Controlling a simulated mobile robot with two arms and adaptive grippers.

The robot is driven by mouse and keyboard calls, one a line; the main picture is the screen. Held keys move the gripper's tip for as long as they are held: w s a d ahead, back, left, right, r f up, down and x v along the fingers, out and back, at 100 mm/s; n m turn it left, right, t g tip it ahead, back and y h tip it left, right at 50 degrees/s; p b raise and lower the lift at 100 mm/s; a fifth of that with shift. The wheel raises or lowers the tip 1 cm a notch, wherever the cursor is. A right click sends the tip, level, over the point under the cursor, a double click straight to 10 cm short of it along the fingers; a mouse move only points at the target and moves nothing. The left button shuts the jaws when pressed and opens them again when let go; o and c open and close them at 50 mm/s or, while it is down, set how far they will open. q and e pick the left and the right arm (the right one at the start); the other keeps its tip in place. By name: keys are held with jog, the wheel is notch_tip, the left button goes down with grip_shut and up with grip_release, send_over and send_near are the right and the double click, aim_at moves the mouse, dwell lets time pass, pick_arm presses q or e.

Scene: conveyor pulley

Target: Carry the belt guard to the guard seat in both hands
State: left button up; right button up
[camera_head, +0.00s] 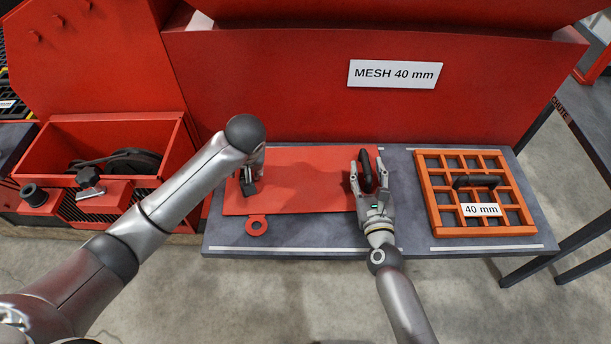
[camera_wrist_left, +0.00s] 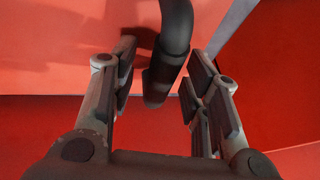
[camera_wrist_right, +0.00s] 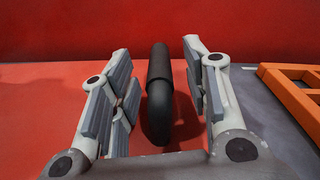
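The belt guard (camera_head: 310,180), a flat red plate with a ringed tab at its front, lies on the grey table. It has two black upright handles. My left gripper (camera_head: 252,174) is at its left end. In the left wrist view the left handle (camera_wrist_left: 173,50) stands between the open fingers, with gaps on both sides. My right gripper (camera_head: 367,182) is at the right end. Its open fingers stand either side of the right handle (camera_wrist_right: 159,95), apart from it. The guard seat is not clearly identifiable; an open red housing (camera_head: 60,150) with a dark pulley (camera_head: 125,161) is at the left.
An orange mesh grid (camera_head: 433,205) labelled 40 mm lies on the table (camera_head: 330,235), right of the guard. A red machine wall (camera_head: 270,95) with a "MESH 40 mm" sign (camera_head: 397,74) rises behind. A black knob (camera_head: 88,177) stands at the housing's front.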

pick_arm(q)
grip_shut()
pick_arm(e)
grip_shut()
pick_arm(q)
jog(key=shift+w+r, duration=0.2)
pick_arm(e)
jog(key=shift+w+r, duration=0.1)
jog(key=shift+r, duration=0.1)
pick_arm(q)
jog(key=shift+r, duration=0.1)
